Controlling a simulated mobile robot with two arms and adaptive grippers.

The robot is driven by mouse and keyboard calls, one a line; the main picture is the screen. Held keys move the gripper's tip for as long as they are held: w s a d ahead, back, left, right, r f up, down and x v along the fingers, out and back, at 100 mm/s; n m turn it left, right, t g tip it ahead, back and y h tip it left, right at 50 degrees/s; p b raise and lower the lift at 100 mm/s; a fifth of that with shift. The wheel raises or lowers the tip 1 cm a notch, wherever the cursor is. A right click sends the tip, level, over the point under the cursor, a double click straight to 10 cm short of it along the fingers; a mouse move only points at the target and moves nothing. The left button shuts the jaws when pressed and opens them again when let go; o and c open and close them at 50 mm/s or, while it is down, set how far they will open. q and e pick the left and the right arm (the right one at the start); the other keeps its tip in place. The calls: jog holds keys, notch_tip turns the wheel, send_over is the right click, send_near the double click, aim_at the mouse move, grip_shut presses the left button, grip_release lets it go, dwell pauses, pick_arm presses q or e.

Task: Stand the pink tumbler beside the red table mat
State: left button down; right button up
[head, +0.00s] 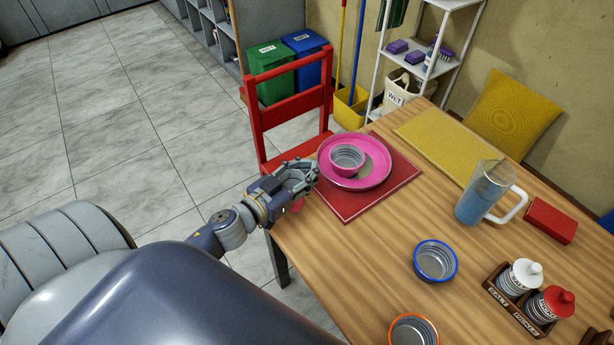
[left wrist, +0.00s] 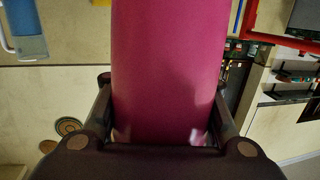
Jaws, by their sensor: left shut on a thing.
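The pink tumbler (left wrist: 165,60) fills the middle of the left wrist view, between the two fingers of my left gripper (left wrist: 165,105). My right gripper is not in view.
A blue-rimmed bowl (head: 436,260), an orange-rimmed bowl (head: 413,330), a pitcher (head: 483,195) and a shaker rack (head: 515,309) stand on the wooden table. A red chair (head: 290,110) stands behind the gripper. Bare wood (head: 345,255) lies in front of the mat.

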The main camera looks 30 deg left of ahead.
pick_arm(q)
notch_tip(320, 180, down, 3)
jog(key=shift+f+b, duration=0.2)
jog(key=shift+b, duration=0.25)
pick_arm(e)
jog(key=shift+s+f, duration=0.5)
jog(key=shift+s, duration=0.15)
pick_arm(q)
jog(key=shift+f, duration=0.1)
jog(key=c, duration=1)
grip_release()
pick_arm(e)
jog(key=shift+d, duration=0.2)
pick_arm(q)
jog(key=shift+s, duration=0.15)
jog(key=b+v, duration=0.1)
jog(key=v, duration=1.1)
jog(key=shift+b, duration=0.3)
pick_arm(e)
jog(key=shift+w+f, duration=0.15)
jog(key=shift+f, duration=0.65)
